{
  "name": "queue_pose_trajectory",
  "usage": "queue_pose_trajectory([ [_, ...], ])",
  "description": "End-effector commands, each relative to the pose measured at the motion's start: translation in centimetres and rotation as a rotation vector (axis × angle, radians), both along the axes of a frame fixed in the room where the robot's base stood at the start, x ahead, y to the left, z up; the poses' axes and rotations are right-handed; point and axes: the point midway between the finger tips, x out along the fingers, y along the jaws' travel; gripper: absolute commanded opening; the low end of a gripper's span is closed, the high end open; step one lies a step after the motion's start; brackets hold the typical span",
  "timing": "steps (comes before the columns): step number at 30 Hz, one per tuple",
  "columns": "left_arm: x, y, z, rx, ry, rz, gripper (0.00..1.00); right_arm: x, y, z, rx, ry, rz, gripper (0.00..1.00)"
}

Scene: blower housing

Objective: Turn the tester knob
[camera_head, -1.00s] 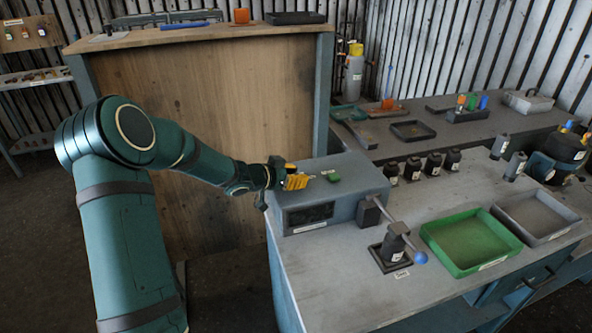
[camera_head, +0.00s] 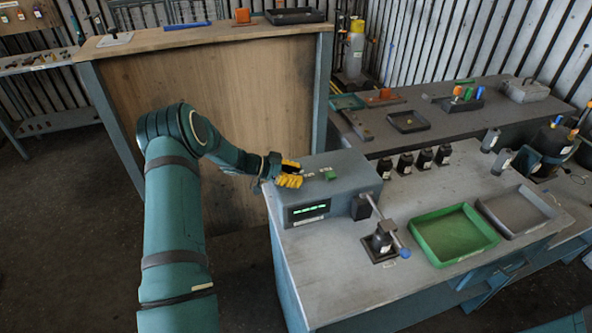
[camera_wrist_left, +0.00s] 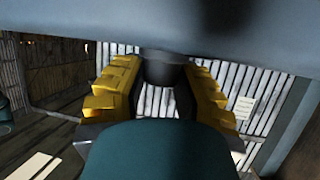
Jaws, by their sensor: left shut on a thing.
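The tester (camera_head: 340,190) is a blue-grey box on the workbench, with a lit green display (camera_head: 308,209) on its front and a green button (camera_head: 330,175) on top. My left gripper (camera_head: 287,176) has yellow fingers and is at the left end of the tester's top. In the left wrist view a dark round knob (camera_wrist_left: 160,68) sits between the yellow fingers, and the gripper is shut on it. The blue-grey tester body (camera_wrist_left: 190,22) fills the top of that view. In the head view the fingers hide the knob. My right gripper is not in view.
A lever with a blue ball (camera_head: 404,252) and a black fixture (camera_head: 381,243) stand right of the tester. A green tray (camera_head: 452,260) and a grey tray (camera_head: 540,229) lie further right. Several dark bottles (camera_head: 424,160) stand behind. A wooden panel (camera_head: 220,90) rises behind my left arm.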

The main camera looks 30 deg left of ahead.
Motion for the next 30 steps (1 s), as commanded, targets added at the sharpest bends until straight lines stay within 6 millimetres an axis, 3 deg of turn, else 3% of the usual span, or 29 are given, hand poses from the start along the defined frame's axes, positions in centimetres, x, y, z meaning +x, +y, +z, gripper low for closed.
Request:
queue_pose_trajectory([
  [12, 0.04, -0.14, -0.18, -0.002, 0.001, -0.190, 0.00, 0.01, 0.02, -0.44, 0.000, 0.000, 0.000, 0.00],
  [29, -0.03, -0.15, -0.18, -0.002, 0.001, -0.214, 0.00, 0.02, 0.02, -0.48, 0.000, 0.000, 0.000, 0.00],
  [30, -0.03, -0.15, -0.18, -0.002, 0.001, -0.214, 0.46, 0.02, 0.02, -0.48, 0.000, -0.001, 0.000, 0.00],
])
